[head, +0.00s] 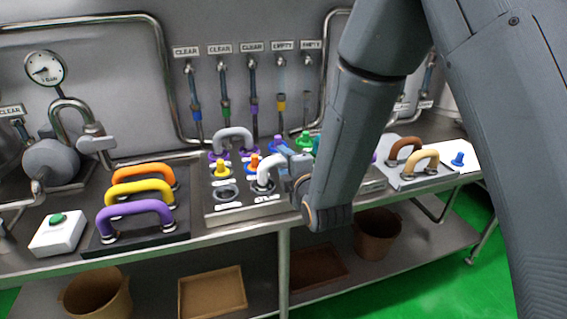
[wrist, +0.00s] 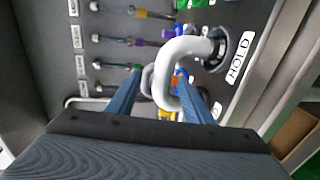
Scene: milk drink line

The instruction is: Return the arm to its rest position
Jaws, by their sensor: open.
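My arm reaches down from the upper right in the head view, over the metal bench. My gripper (head: 285,163) is open beside a white bent pipe (head: 268,168) on the grey port panel (head: 240,212). In the wrist view my gripper (wrist: 160,92) shows two blue-grey fingers spread apart. The white pipe (wrist: 185,46) shows between and beyond them, with one end at the port by the HOLD label (wrist: 240,58). I cannot tell whether a finger touches the pipe. My forearm hides part of the bench behind it.
A grey bent pipe (head: 235,136) and several coloured plugs stand close to the gripper. Orange, yellow and purple handles (head: 135,215) sit at left, brown and tan handles (head: 418,160) at right. A pressure gauge (head: 45,68) and wall hoses stand behind.

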